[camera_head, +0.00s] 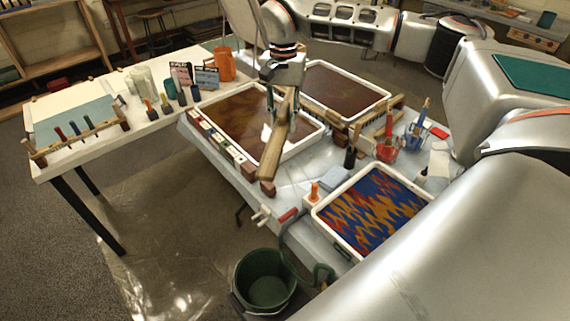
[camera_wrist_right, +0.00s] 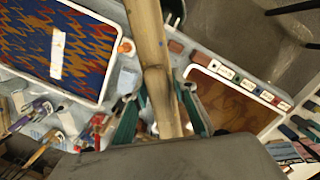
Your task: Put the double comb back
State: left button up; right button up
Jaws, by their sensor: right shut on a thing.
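My right gripper (camera_head: 283,104) is shut on a long wooden bar, which appears to be the double comb (camera_head: 273,152). It holds the bar above the near right part of the brown marbling tray (camera_head: 259,161). In the right wrist view the bar (camera_wrist_right: 151,48) runs up from between the green-padded fingers (camera_wrist_right: 160,115) to the top edge. No teeth can be made out on it. My left gripper is not in view.
A second brown tray (camera_head: 384,100) stands behind, with a wooden rail (camera_head: 322,116) between. A tray with a blue, red and yellow pattern (camera_head: 318,213) lies nearer. Jars of brushes (camera_head: 386,150) stand at right. A green bucket (camera_head: 265,279) is on the floor. A side table (camera_head: 137,122) holds bottles.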

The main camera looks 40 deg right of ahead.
jog(key=w+d+m+b, duration=0.1)
jog(key=w+d+m, duration=0.2)
jog(key=d+m, duration=0.65)
jog(key=shift+n+t+y, duration=0.3)
jog(key=shift+n+t, duration=0.1)
jog(key=shift+n, duration=0.55)
jog(key=d+f, duration=0.1)
jog(key=f, duration=0.5)
jog(key=d+f+b, duration=0.1)
jog(key=f, duration=0.5)
jog(key=d+f, duration=0.1)
jog(key=f, duration=0.5)
jog(key=shift+w+d+f+b, duration=0.2)
jog(key=shift+f+b, duration=0.1)
jog(key=shift+f, duration=0.35)
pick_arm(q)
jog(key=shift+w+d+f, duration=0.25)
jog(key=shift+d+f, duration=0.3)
pick_arm(e)
jog(key=shift+f, duration=0.35)
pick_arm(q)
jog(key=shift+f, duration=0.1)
pick_arm(e)
jog(key=shift+f, duration=0.2)
